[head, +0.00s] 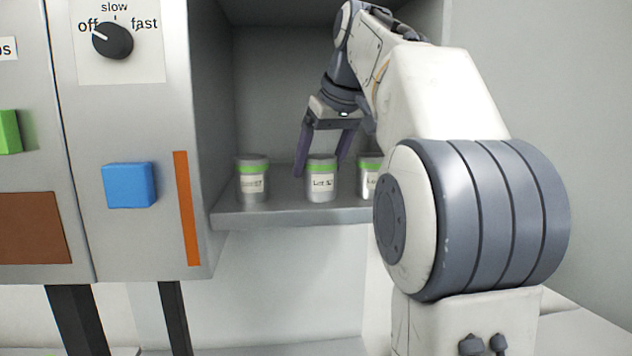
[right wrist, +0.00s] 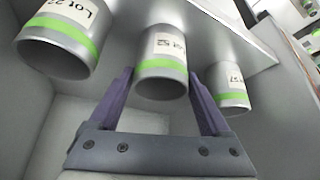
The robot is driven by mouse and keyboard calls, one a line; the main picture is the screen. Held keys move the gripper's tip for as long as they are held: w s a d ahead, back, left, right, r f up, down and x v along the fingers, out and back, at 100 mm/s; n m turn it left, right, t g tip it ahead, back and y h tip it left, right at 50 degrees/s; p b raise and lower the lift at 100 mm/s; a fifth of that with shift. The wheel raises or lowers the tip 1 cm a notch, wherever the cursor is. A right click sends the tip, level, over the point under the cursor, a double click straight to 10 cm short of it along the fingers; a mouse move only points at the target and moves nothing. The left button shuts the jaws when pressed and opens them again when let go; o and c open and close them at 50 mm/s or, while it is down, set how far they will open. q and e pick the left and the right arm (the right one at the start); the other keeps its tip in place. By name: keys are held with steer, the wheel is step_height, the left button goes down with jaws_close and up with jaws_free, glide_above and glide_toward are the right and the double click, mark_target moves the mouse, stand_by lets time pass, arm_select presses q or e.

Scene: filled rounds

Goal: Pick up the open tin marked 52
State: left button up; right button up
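The tin marked 52 (head: 321,187) stands upright on the shelf in the head view, a grey can with a green band near its top and a white label. In the right wrist view the same tin (right wrist: 163,60) shows its label ending in 52 and a dark, open-looking mouth. My right gripper (head: 321,165) is open, with one purple finger on each side of this tin. In the right wrist view its fingers (right wrist: 160,78) flank the tin near its mouth; I cannot tell whether they touch it. My left gripper is not in view.
A similar tin (head: 252,185) stands to the left, and another (head: 366,184) to the right, partly hidden by my arm. In the right wrist view one neighbour (right wrist: 62,40) reads LOT 22. The shelf (head: 285,212) has side walls. A panel with a blue block (head: 129,186) is at left.

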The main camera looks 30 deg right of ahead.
steer(key=c, duration=0.9)
steer(key=shift+o, duration=0.2)
steer(key=shift+r, duration=0.1)
